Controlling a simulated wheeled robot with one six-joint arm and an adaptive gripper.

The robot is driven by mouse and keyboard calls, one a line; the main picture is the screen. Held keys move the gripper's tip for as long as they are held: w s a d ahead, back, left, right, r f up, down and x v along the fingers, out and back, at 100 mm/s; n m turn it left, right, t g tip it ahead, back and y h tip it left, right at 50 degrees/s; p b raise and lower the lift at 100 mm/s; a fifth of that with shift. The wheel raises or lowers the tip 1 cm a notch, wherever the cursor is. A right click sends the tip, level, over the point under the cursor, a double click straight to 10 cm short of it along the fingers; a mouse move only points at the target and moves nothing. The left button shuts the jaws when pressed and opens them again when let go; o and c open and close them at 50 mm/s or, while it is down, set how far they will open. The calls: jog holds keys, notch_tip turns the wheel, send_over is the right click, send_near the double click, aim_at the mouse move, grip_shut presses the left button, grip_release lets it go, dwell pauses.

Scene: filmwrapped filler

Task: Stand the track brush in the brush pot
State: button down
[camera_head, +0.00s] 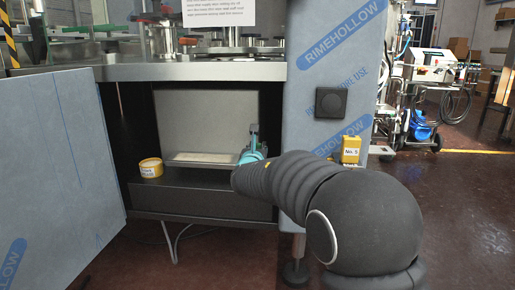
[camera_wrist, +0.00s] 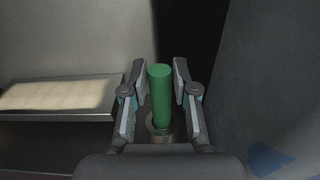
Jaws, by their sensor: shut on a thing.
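My gripper (camera_wrist: 160,82) is shut on a green cylinder, which I take to be the handle of the track brush (camera_wrist: 160,92). Its round end faces the wrist camera, and its lower part drops into or behind a dull brownish round piece (camera_wrist: 158,124). I cannot tell whether that piece is the brush's own collar or the rim of the brush pot. In the head view my gripper (camera_head: 253,143) is inside the open cabinet, at its right side. My arm hides much of that corner, and no brush pot can be made out for certain.
A yellow tub (camera_head: 150,167) with a white label stands at the cabinet's left. A low metal tray (camera_head: 184,164) with a pale sheet lies in the middle. The open door (camera_head: 65,165) is at left, the cabinet's side panel (camera_head: 300,120) at right. A yellow box (camera_head: 351,149) sits outside.

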jog(key=shift+f, duration=0.15)
jog(key=c, duration=0.8)
grip_release()
